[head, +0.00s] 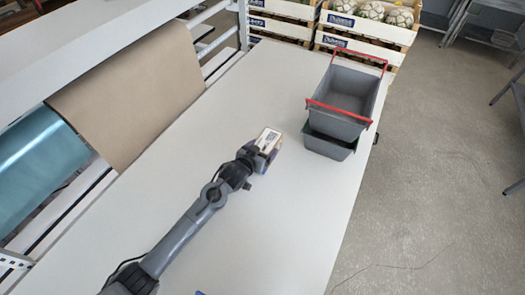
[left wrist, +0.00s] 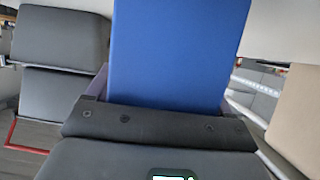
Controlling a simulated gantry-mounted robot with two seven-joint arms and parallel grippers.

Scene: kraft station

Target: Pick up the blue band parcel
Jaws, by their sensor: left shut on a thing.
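My right gripper is not in view.
Two stacked grey baskets (head: 345,95) with red handles stand at the table's right edge. A brown paper roll (head: 130,95) and a teal roll (head: 35,160) are at the left. A small blue thing (head: 201,293) shows at the bottom edge. The white table (head: 270,220) is mostly clear.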

